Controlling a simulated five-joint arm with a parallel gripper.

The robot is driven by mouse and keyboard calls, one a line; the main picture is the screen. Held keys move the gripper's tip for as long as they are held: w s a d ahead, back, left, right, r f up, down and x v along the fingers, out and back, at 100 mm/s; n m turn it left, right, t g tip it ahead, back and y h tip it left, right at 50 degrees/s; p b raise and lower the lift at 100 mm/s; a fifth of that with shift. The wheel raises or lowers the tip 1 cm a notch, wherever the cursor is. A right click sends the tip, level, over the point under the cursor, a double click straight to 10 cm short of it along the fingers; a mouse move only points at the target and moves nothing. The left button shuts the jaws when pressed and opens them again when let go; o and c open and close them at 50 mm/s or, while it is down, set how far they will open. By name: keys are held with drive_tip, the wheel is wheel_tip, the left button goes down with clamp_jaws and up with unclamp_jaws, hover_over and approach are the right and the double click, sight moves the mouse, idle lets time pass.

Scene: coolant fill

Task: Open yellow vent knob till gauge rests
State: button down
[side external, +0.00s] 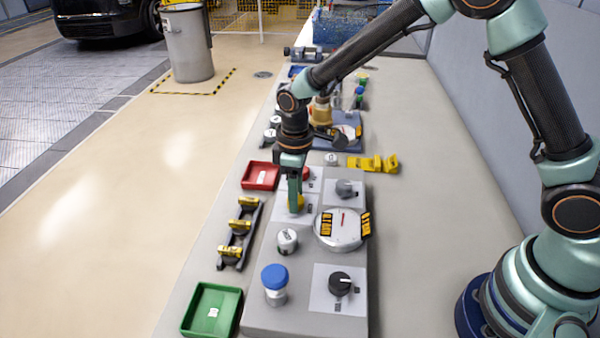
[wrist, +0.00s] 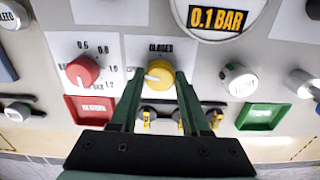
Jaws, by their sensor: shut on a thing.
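The yellow vent knob (wrist: 158,75) sits on the grey panel (side external: 262,310) under a label reading "CLOSED". My gripper (wrist: 158,82) is shut on the knob, with a green finger at each side of it. In the side view my gripper (side external: 295,205) points down at the panel and its fingers hide most of the knob (side external: 298,204). The round gauge (side external: 340,228) is right of the gripper, with a red needle on a white face. Its lower part shows in the wrist view (wrist: 215,5) with a plate reading "0.1 BAR".
A red knob (wrist: 82,71) is close beside the yellow one. A red tray (side external: 261,176), a green tray (side external: 212,310) and a rack of yellow clips (side external: 238,232) lie left of the panel.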

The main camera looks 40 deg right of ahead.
drive_tip(key=shift+r+n, duration=0.1)
drive_tip(key=shift+n, duration=0.7)
drive_tip(key=shift+c, duration=1.9)
unclamp_jaws()
wheel_tip(320, 180, up, 12)
